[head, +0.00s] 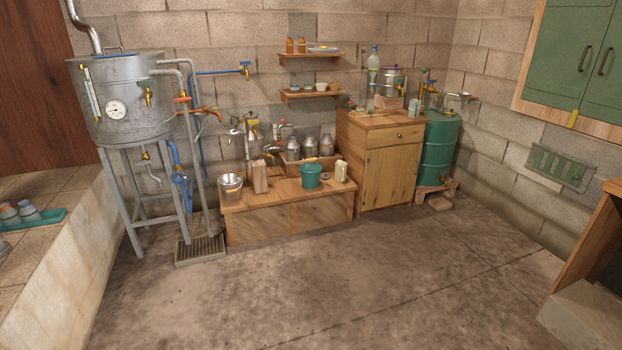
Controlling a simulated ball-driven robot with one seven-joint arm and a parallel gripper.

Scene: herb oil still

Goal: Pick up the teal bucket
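The teal bucket (310,177) stands upright on the low wooden bench (287,192) against the back wall, right of the bench's middle. Its open rim faces up. A cream-coloured container (341,171) stands just to its right. My gripper is not in view.
A metal bucket (230,188) and a wooden block (260,177) stand left on the bench, with metal cans (309,148) behind. The metal still (122,105) stands left on legs, a wooden cabinet (388,180) and teal drum (439,150) right. The concrete floor (330,285) in front is clear.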

